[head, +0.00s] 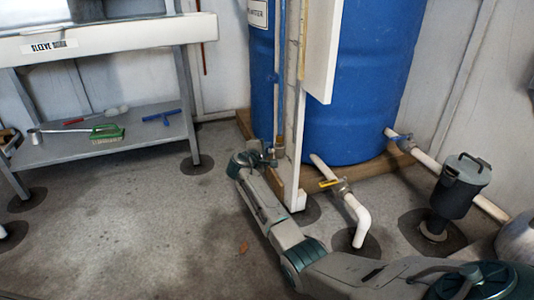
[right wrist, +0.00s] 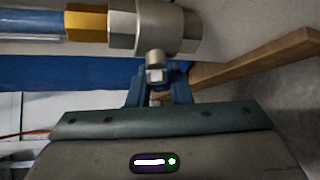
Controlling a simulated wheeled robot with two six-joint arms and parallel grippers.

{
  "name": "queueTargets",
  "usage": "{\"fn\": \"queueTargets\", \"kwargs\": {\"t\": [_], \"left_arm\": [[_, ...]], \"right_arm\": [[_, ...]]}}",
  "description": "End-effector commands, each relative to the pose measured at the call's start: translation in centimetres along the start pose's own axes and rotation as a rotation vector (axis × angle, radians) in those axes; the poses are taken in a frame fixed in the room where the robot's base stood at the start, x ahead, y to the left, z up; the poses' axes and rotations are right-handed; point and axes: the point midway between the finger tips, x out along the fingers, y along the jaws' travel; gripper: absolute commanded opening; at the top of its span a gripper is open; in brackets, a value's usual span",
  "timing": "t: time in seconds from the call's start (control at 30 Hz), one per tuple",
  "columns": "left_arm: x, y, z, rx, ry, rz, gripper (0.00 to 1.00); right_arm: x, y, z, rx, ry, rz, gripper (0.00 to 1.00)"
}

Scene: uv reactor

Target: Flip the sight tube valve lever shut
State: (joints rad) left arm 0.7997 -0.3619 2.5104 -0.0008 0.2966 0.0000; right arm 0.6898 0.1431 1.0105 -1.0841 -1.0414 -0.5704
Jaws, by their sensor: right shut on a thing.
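The sight tube (head: 280,70) runs vertically in front of the blue drum (head: 375,85). Its small metal valve (right wrist: 160,27) shows large at the top of the right wrist view, with a brass fitting (right wrist: 87,22) on its left. My right gripper (head: 264,159) is at the tube's lower end, beside the white post. In the right wrist view, its blue-grey fingers (right wrist: 158,92) are shut around the valve lever, below a square metal stem (right wrist: 155,75). The fingers hide most of the lever, so its exact angle cannot be told. My left gripper is not in view.
A white post (head: 296,150) stands right of the gripper. A bench (head: 110,160) holds a brush (head: 107,133).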

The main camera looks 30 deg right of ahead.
Motion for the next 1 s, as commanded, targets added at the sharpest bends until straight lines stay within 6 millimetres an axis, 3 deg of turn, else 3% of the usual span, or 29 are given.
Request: {"fn": "queueTargets", "kwargs": {"t": [0.4,1.0], "left_arm": [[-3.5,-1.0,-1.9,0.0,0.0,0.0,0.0],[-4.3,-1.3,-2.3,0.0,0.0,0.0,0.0]], "right_arm": [[0.0,0.4,0.0,0.192,-0.001,0.192,0.0],[-0.2,1.1,0.1,0.264,0.0,0.261,0.0]]}}
